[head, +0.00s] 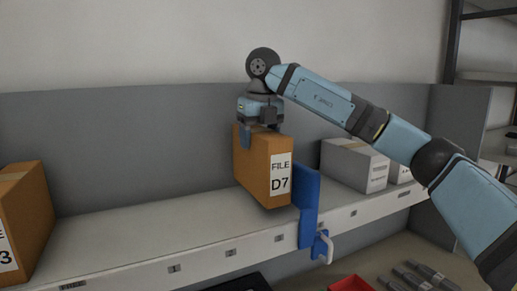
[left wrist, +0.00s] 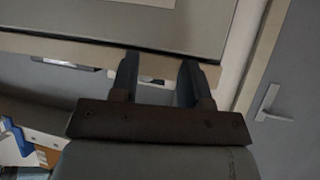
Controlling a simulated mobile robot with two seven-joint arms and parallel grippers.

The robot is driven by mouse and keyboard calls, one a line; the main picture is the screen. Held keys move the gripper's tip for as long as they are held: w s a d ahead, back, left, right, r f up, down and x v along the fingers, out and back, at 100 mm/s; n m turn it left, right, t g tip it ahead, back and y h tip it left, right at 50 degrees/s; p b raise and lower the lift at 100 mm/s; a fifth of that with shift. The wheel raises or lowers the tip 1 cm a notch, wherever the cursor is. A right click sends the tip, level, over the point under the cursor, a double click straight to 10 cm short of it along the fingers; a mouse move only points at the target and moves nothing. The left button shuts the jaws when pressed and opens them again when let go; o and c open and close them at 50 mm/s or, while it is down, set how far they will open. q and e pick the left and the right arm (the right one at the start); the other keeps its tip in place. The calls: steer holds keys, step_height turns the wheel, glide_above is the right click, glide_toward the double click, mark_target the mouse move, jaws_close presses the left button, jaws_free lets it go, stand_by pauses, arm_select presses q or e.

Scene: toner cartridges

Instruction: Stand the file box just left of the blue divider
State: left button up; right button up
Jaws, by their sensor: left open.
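The orange-brown file box (head: 258,172), with a white label reading FILE D7, is upright on or just above the shelf, at the middle of the head view. The blue divider (head: 308,205) is directly to its right; I cannot tell whether they touch. My right gripper (head: 259,132) comes down from above and is shut on the box's top. Its near finger shows against the box; the far one is hidden. My left gripper (left wrist: 157,76) shows only in the left wrist view, open, its two dark fingers apart with nothing held between them.
Another orange-brown file box (head: 24,220) stands at the far left of the shelf (head: 130,243). A grey box (head: 354,165) stands right of the divider, partly behind my right arm. Between the orange boxes the shelf is clear. A red bin (head: 350,284) is below.

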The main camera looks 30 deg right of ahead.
steer(key=f, duration=0.1)
steer(key=f+p, duration=0.1)
steer(key=f, duration=0.1)
steer(key=shift+w+f, duration=0.1)
steer(key=shift+w, duration=0.2)
steer(key=shift+s+f, duration=0.1)
steer(key=o, duration=1.6)
steer(key=shift+f, duration=0.1)
steer(key=shift+o, duration=0.2)
